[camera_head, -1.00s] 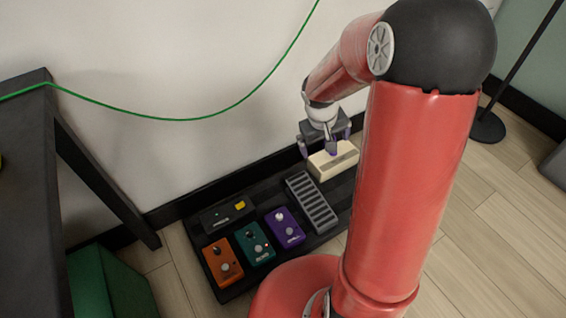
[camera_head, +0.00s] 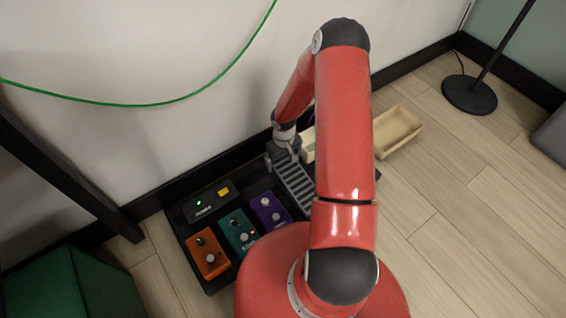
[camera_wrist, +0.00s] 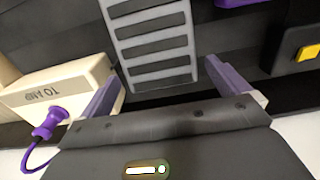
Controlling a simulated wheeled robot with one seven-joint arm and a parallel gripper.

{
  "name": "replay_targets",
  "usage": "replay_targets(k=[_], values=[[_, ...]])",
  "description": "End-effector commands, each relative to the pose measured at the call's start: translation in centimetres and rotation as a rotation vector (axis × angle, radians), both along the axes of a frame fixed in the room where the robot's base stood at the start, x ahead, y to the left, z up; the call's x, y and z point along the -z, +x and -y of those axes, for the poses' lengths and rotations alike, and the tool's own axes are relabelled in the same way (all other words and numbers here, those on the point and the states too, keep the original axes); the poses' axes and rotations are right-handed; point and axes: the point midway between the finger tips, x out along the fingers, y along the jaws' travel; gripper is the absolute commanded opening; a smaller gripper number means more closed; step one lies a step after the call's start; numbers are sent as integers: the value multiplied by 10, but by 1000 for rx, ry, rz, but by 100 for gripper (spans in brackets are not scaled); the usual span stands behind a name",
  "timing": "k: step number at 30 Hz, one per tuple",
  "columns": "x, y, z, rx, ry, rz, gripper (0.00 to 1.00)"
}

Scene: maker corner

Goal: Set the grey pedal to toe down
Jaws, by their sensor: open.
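The grey pedal (camera_head: 296,184) is a long ribbed treadle on the black pedalboard (camera_head: 200,270), right of the purple pedal. It also shows in the wrist view (camera_wrist: 150,45), its near end between and just beyond my fingers. My gripper (camera_head: 283,158) is at the pedal's far end by the wall; in the wrist view my gripper (camera_wrist: 172,92) is open, with purple-grey fingers apart and nothing between them. I cannot tell whether it touches the pedal. My arm hides part of the pedal's right side in the head view.
Orange (camera_head: 208,253), teal (camera_head: 239,234) and purple (camera_head: 270,213) pedals stand left of it. A cream box marked "TO AMP" (camera_wrist: 60,88) with a purple plug (camera_wrist: 46,122) is beside my finger. An open wooden tray (camera_head: 399,131) lies on the floor at right.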

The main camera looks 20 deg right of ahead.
Motion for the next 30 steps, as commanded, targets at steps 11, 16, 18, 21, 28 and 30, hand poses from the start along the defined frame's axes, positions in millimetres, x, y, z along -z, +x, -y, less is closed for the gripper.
replay_targets(k=[11,16,18,21,28,30], values=[[27,0,0,0,-1,1,100],[26,0,0,0,-1,1,99],[26,0,0,0,-1,0,90],[26,0,0,0,-1,0,76],[26,0,0,0,-1,0,46],[26,0,0,0,-1,-1,43]])
